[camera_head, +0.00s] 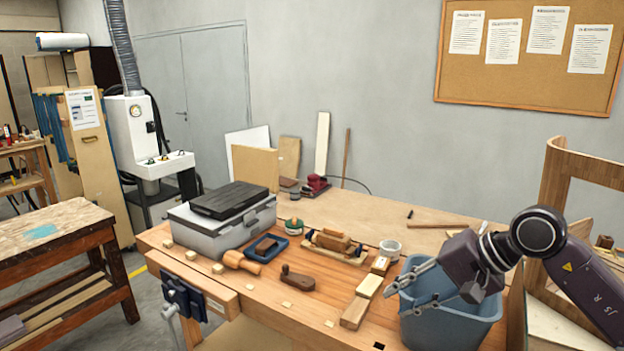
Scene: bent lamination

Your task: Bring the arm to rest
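My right arm comes in from the right edge. My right gripper (396,301) is in front of and above the blue-grey bucket (447,333) at the workbench's front right. Its two metal fingers point left and are spread apart. I see nothing between them. The gripper hides part of the bucket's rim and inside. I cannot tell whether the fingers touch the bucket. My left gripper is not in view.
The wooden workbench (330,316) carries a grey toolbox (222,226), a mallet (242,263), a blue-framed tool (266,248), a clamp-like wooden tool (335,245) and wooden blocks (355,312). A bent laminated wood piece (556,172) stands at the right. A red sander (315,185) lies behind.

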